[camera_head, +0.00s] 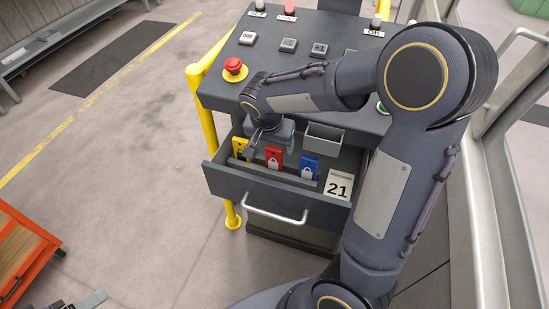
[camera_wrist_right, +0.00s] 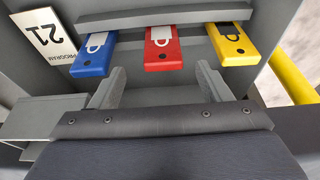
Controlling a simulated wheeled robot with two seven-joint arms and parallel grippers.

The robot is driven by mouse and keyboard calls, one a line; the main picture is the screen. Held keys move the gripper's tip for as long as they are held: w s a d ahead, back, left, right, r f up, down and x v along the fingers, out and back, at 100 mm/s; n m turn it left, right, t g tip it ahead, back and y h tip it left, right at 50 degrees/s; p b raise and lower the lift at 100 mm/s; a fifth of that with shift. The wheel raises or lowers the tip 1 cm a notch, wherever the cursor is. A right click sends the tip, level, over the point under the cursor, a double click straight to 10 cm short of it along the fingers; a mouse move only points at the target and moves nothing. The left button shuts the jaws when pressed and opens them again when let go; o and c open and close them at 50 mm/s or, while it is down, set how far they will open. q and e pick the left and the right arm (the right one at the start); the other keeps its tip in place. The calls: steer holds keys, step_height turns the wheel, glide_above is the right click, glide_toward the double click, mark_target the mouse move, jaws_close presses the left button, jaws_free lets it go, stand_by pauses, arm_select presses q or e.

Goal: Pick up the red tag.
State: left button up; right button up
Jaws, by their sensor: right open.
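The red tag (camera_head: 273,158) with a white padlock mark stands in the open drawer (camera_head: 228,181), between a yellow tag (camera_head: 240,148) and a blue tag (camera_head: 309,167). My right gripper (camera_head: 262,143) is over the drawer, just by the red tag. In the right wrist view the red tag (camera_wrist_right: 163,50) lies just beyond and between the open, empty fingers (camera_wrist_right: 161,76), the blue tag (camera_wrist_right: 93,54) to the left and the yellow tag (camera_wrist_right: 233,44) to the right. A grey piece (camera_head: 92,300) at the bottom left edge looks like part of my left gripper, mostly cut off.
A card marked 21 (camera_head: 339,185) and a grey open box (camera_head: 323,139) are also in the drawer. The console above carries a red mushroom button (camera_head: 234,67) and several keys. A yellow rail (camera_head: 205,115) stands left of it. An orange cart (camera_head: 22,252) is at lower left.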

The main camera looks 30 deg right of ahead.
mark_target(275, 153)
steer(key=x, duration=0.5)
steer(key=p+x, duration=0.1)
steer(key=x, duration=0.1)
steer(key=shift+w+d+f, duration=0.1)
steer(key=shift+w+f, duration=0.2)
steer(key=shift+w, duration=0.1)
steer(key=shift+c, duration=0.4)
steer(key=c, duration=1)
